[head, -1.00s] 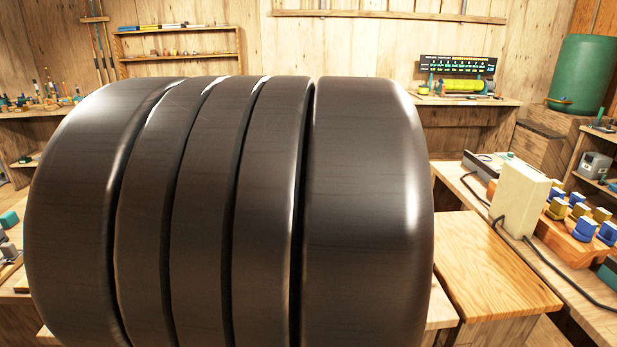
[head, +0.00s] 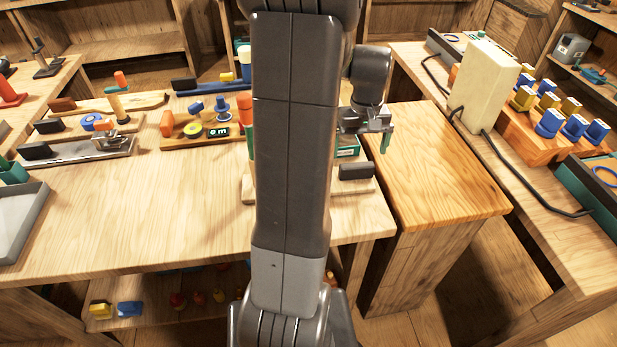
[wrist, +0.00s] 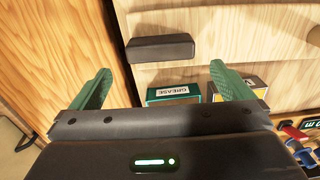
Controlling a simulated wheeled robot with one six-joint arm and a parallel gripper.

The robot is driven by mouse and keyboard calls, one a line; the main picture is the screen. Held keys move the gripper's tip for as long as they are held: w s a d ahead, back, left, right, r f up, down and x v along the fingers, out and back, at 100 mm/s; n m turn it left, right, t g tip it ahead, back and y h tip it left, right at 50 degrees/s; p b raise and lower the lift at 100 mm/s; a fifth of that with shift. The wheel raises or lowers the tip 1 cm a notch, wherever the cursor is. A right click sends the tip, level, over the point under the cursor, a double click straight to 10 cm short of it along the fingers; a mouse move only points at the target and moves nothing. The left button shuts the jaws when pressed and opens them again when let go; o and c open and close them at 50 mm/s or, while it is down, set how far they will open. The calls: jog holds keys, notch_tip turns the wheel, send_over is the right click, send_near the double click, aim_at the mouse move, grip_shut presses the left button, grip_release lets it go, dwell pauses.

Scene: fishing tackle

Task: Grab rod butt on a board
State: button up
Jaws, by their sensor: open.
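A dark, blocky rod butt (head: 356,171) lies on a pale wooden board (head: 362,186) at the right end of the workbench. In the wrist view the rod butt (wrist: 160,47) lies on pale wood ahead of my fingertips, a little left of the middle. My gripper (wrist: 160,69) is open and empty, its green fingers spread wide. In the head view my gripper (head: 372,138) is above and behind the rod butt, apart from it. My arm hides part of the board. Similar dark blocks lie on other boards, including one on the far left (head: 36,150).
A green box marked GREASE (wrist: 173,92) and another small box (wrist: 238,85) are close to my fingers. A lower wooden stand (head: 440,165) with a clear top is right of the workbench (head: 150,225). A cream box (head: 486,82) rises on the right-hand bench.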

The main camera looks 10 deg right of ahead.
aim_at(357, 164)
jog(key=f, duration=0.6)
jog(key=shift+s+f, duration=0.25)
jog(key=c, duration=1.1)
